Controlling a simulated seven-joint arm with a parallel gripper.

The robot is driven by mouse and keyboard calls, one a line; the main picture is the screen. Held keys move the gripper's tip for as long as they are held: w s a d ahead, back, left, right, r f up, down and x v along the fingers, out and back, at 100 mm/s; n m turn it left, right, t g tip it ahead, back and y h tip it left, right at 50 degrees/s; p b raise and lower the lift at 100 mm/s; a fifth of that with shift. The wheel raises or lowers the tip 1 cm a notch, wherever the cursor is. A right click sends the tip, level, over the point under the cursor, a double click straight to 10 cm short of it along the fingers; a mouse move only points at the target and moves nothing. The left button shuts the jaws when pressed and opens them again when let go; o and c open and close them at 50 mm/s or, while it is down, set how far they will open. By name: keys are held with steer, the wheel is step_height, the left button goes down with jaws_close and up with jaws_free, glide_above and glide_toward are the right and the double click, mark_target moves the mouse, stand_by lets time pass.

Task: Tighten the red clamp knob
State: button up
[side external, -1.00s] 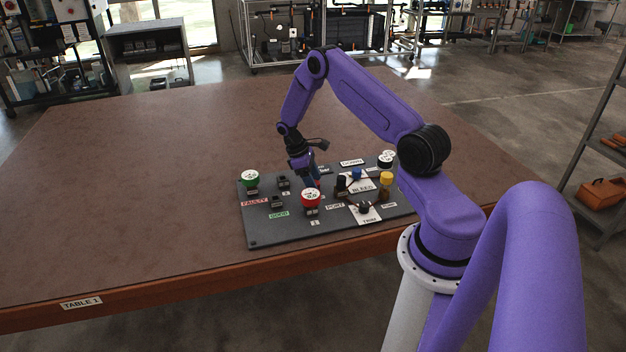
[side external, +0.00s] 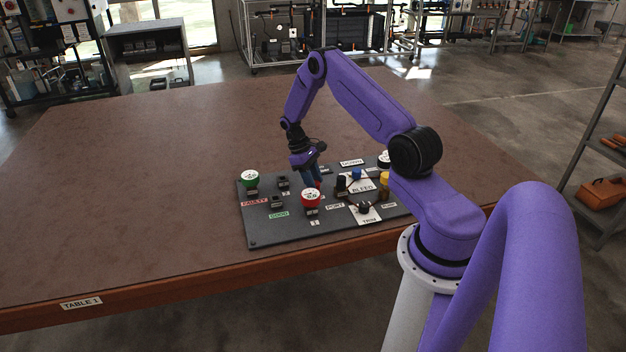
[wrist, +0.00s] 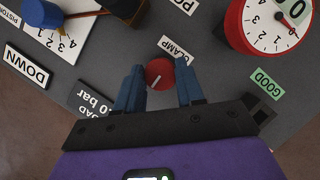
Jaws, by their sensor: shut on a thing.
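The red clamp knob (wrist: 159,72) is a small round red knob with a pale pointer line, seen in the wrist view beside a label reading CLAMP (wrist: 178,49). My gripper (wrist: 158,88) has its blue fingers on either side of the knob, shut on it. In the side view my gripper (side external: 312,180) points down at the panel (side external: 278,236), and its fingers mostly hide the knob there. The pointer line slants down and to the left in the wrist view.
A large red-rimmed dial (wrist: 275,25) stands near the knob, and a green-topped dial (side external: 250,178) sits at the panel's left. A blue knob (wrist: 42,12), a yellow knob (side external: 385,179) and black knobs are close by. The brown table (side external: 130,180) is clear left of the panel.

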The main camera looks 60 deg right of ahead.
stand_by(0.3)
steer(key=o, duration=1)
steer(key=shift+o, duration=0.2)
steer(key=v, duration=1.7)
steer(key=shift+w+r, duration=0.15)
